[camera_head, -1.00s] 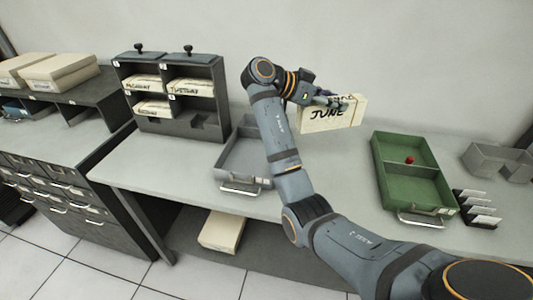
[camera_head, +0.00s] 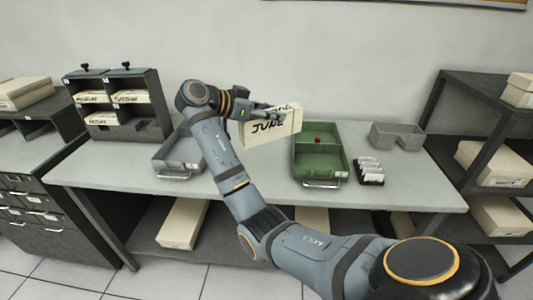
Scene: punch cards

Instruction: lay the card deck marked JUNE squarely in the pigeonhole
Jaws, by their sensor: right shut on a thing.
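The card deck marked JUNE (camera_head: 272,130) is a cream block with dark lettering on its front face. My right gripper (camera_head: 268,113) is shut on its upper part and holds it upright, apparently above the table between two trays. The dark grey pigeonhole rack (camera_head: 157,106) stands at the left of the table. Cream decks (camera_head: 131,97) lie in its two upper compartments and in the lower left one (camera_head: 100,118). The lower right compartment (camera_head: 140,124) looks empty. The deck is well to the right of the rack. My left gripper is not in view.
A grey tray (camera_head: 170,171) stands on the table (camera_head: 235,190) behind my right arm. A green tray (camera_head: 335,172) with a red object (camera_head: 318,140), a small card holder (camera_head: 370,173) and a grey open bin (camera_head: 398,137) stand to the right. Shelves (camera_head: 440,110) flank the table's right end.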

